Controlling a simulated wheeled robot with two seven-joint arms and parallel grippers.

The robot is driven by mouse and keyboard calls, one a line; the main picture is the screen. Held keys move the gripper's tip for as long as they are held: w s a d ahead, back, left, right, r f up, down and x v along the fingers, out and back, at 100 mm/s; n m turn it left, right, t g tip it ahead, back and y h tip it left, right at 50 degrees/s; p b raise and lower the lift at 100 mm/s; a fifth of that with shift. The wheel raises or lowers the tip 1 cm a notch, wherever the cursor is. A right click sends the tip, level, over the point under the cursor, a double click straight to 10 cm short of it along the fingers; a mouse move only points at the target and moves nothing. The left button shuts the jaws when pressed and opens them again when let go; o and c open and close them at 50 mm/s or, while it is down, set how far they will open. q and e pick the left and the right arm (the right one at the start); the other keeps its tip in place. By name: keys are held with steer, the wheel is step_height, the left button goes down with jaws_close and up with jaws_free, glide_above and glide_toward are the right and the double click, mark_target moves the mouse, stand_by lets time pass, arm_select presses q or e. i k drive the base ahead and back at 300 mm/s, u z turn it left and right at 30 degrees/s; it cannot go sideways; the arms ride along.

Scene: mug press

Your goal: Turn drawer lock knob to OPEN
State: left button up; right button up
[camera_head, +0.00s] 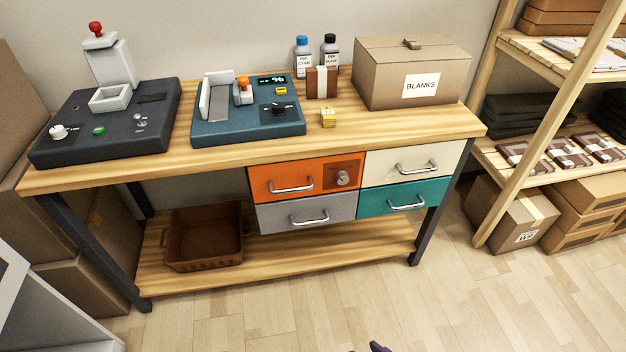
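The drawer lock knob (342,178) is a small round metal knob on a dark brown plate (328,172) at the right of the orange drawer (268,180). The marks around it are too small to read, so I cannot tell its setting. The orange drawer is closed and has a silver bar handle (291,187). A small dark tip (378,347) shows at the bottom edge, far below the knob. It may be part of my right gripper, but its fingers are cut off from view. My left gripper is not in view.
Grey (300,217), cream (384,168) and teal (385,200) drawers adjoin the orange one. The wooden tabletop (215,152) overhangs them. A brown bin (203,240) sits on the lower shelf. The floor (290,310) in front is clear. Shelving (530,140) stands at the right.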

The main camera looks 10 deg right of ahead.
mark_target(342, 177)
steer(key=u, duration=1.6)
steer(key=i, duration=0.8)
steer(key=z, duration=1.75)
